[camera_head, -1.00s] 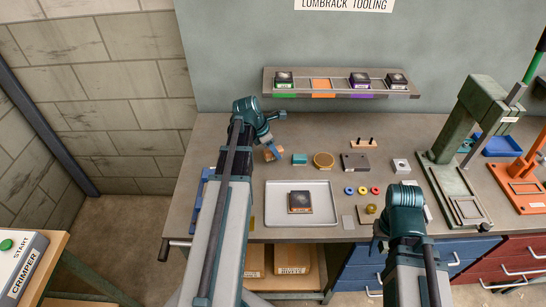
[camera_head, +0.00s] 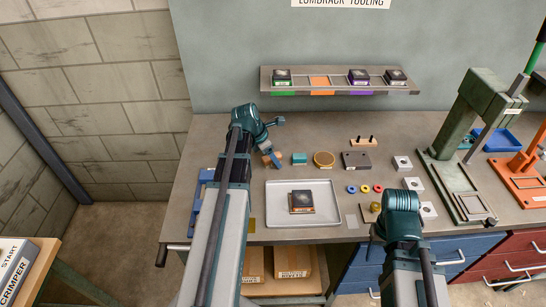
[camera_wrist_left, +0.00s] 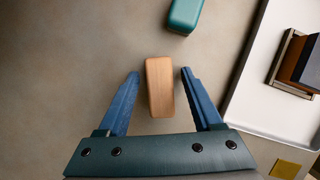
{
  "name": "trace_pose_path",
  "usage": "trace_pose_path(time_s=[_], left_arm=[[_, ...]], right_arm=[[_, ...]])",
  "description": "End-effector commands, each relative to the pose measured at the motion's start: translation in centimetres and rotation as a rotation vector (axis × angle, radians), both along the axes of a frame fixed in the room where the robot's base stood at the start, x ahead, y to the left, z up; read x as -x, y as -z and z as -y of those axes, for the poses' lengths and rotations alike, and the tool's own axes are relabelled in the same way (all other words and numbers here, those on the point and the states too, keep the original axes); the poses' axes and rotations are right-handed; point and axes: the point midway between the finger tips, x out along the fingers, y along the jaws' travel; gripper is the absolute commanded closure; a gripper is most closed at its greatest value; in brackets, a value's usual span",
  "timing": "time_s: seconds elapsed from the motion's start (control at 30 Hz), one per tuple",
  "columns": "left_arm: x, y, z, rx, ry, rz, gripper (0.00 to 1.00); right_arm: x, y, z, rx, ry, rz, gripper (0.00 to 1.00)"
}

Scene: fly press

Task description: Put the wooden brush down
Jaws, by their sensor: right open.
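The wooden brush (camera_head: 266,160) is a small light-brown block on the bench, left of a teal block (camera_head: 299,158). In the left wrist view the brush (camera_wrist_left: 160,88) lies between the two blue fingers of my left gripper (camera_wrist_left: 160,73), with a gap on each side. That gripper is open. In the head view my left gripper (camera_head: 272,157) is low over the bench at the brush. My right gripper (camera_head: 372,238) is over the bench's front, right of the tray; its fingers are mostly hidden behind its own wrist.
A grey tray (camera_head: 277,222) with a dark boxed part (camera_head: 301,202) is just right of the left arm. A green press (camera_head: 470,130) stands at the right.

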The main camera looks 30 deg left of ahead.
Motion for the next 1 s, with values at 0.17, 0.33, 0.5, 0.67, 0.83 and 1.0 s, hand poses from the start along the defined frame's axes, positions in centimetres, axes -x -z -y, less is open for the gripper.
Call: trace_pose_path(time_s=[0.17,0.33,0.5,0.67,0.83,1.0], left_arm=[[0.0,-0.1,0.0,0.0,0.0,0.0,0.33],[0.1,-0.7,0.0,0.0,0.0,0.0,0.33],[0.5,-2.2,-0.4,0.0,-0.001,0.0,0.33],[1.2,-4.3,-0.8,0.001,-0.002,0.0,0.33],[2.1,-6.9,-1.5,0.0,-0.001,0.0,0.33],[2.9,-9.5,-2.1,0.001,-0.002,0.0,0.33]], right_arm=[[0.0,0.0,0.0,0.0,0.0,0.0,0.5],[0.0,-0.7,0.0,0.0,0.0,0.0,0.5],[0.0,-2.2,0.0,0.0,0.0,0.0,0.5],[0.0,-4.3,0.0,0.0,0.0,0.0,0.5],[0.0,-6.9,0.0,0.0,0.0,0.0,0.5],[0.0,-9.5,0.0,0.0,-0.001,0.0,0.5]])
